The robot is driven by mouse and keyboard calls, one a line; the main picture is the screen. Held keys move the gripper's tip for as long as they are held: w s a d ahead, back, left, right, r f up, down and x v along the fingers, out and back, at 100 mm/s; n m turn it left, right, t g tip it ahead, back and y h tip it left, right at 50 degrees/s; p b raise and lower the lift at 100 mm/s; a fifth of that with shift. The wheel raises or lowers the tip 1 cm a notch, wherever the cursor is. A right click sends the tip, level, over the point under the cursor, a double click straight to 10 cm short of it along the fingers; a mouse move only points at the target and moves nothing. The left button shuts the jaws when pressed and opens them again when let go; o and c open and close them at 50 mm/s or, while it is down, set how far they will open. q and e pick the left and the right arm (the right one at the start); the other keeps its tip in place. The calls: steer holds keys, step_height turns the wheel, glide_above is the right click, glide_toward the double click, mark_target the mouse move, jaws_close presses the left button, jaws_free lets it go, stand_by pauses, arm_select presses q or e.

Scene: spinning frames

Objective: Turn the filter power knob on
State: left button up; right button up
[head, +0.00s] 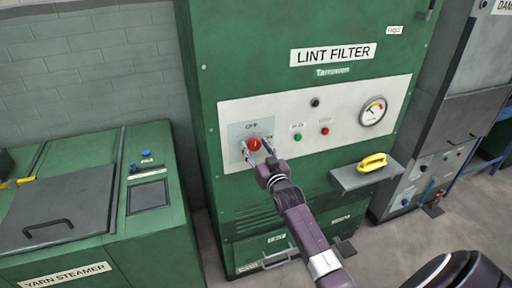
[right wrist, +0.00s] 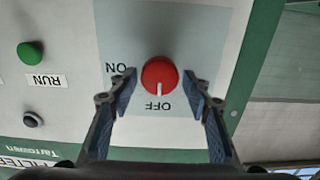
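The red filter power knob (head: 254,144) sits on a pale square plate of the green LINT FILTER cabinet (head: 330,110). In the right wrist view the knob (right wrist: 160,72) is round, and its white mark points at the OFF label (right wrist: 158,106). The ON label (right wrist: 117,68) is to its left there. My right gripper (head: 257,148) is at the knob. In the right wrist view its two fingers (right wrist: 160,86) are spread on either side of the knob, with a small gap showing on each side. My left gripper is not in view.
A green RUN button (right wrist: 31,53) and a dark button (right wrist: 33,119) are near the knob. A gauge (head: 373,111) is further right. A small shelf (head: 350,179) with a yellow object (head: 372,162) juts out below. A yarn steamer (head: 165,215) stands at left.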

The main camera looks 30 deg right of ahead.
steer(key=c, duration=0.8)
steer(key=shift+m, duration=1.4)
steer(key=m, duration=0.3)
steer(key=shift+d+m+p, duration=0.15)
steer(key=shift+m+p, duration=0.15)
steer(key=shift+m, duration=0.1)
steer(key=m, duration=0.5)
steer(key=shift+f, duration=0.15)
steer(key=m, duration=0.6)
steer(key=shift+d+f, duration=0.1)
steer(key=shift+m, duration=0.3)
